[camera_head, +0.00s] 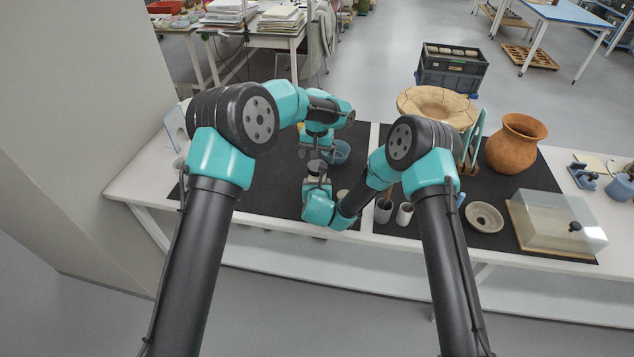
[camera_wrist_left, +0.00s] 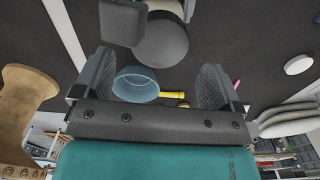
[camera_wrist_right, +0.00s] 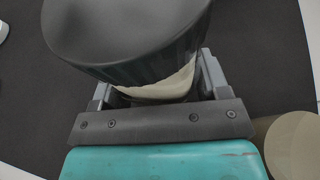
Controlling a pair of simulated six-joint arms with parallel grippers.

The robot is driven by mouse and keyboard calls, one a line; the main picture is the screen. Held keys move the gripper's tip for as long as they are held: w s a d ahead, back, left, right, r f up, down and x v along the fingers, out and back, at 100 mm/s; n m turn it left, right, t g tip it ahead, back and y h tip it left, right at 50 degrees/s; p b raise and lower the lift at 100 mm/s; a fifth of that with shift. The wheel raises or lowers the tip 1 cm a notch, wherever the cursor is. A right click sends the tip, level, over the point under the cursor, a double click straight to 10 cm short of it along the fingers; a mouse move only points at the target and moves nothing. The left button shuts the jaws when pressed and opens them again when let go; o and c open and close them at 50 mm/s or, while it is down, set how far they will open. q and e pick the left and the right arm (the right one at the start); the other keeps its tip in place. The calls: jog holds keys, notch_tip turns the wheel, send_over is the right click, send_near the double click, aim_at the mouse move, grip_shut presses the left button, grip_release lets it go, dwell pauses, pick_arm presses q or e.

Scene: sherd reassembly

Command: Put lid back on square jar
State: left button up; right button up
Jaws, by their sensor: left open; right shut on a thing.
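My right gripper (camera_head: 317,181) is shut on a dark grey, round-edged thing with a pale lower part (camera_wrist_right: 130,40). It fills the top of the right wrist view, and a small grey part of it (camera_head: 318,167) shows in the head view. I cannot tell whether it is the lid, the jar or both. My left gripper (camera_head: 317,146) is open just beyond it, over the dark mat. In the left wrist view its fingers (camera_wrist_left: 155,65) are apart with nothing held. The dark rounded thing (camera_wrist_left: 162,42) shows past the fingertips. No clearly square jar can be made out.
A blue bowl (camera_head: 336,152) stands close beside my left gripper. A pale disc (camera_wrist_right: 295,146) lies near my right gripper. The mat's left part is clear.

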aim_at(317, 165)
pick_arm(q)
jog(key=n, duration=0.1)
jog(key=r+n, duration=0.1)
jog(key=n, duration=0.1)
jog(key=r+n, duration=0.1)
jog(key=n, duration=0.3)
jog(key=r+n, duration=0.1)
jog(key=n, duration=0.1)
jog(key=shift+r+n, duration=0.2)
jog(key=shift+n, duration=0.2)
jog(key=shift+f, duration=4.05)
jog(key=c, duration=1)
jog(key=shift+m, duration=0.3)
